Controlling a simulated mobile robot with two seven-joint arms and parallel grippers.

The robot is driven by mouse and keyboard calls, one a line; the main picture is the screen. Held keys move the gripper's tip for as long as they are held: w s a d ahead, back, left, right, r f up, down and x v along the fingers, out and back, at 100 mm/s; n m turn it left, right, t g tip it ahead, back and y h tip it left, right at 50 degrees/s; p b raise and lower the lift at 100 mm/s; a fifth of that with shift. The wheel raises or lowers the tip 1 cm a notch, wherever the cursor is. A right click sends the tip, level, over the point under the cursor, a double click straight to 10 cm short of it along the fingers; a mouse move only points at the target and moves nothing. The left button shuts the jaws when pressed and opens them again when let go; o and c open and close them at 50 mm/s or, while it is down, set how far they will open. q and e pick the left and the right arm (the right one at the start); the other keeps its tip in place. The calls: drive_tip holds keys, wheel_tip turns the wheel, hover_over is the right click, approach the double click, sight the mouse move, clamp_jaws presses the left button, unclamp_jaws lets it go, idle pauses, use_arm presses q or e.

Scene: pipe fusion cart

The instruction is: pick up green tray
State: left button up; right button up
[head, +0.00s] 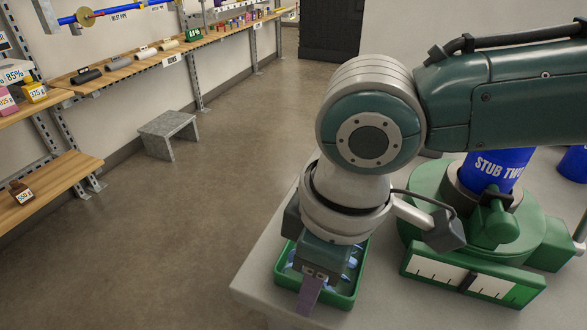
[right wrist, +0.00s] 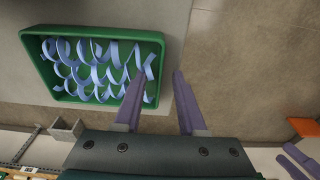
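The green tray (head: 349,300) sits on the grey cart top near its front left corner, partly hidden under my right wrist. In the right wrist view the tray (right wrist: 95,104) is at upper left, holding pale blue curled strips (right wrist: 90,70). My right gripper (right wrist: 158,78) is open, its two purple fingers apart with nothing gripped. In that view the tray's right wall lies between the fingertips; I cannot tell whether the fingers are down around it. In the head view one finger shows over the tray's near side. Two purple finger-like shapes at the right wrist view's right edge may be my left gripper (right wrist: 299,163).
A green clamp machine (head: 480,250) holding a blue pipe (head: 492,172) marked "STUB TW…" stands right of the tray. The cart's left edge is close to the tray. A grey stool (head: 168,128) and wall shelves (head: 120,75) are at left, with clear floor between.

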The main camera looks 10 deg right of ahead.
drive_tip(key=shift+c, duration=0.3)
clamp_jaws()
idle(1.0)
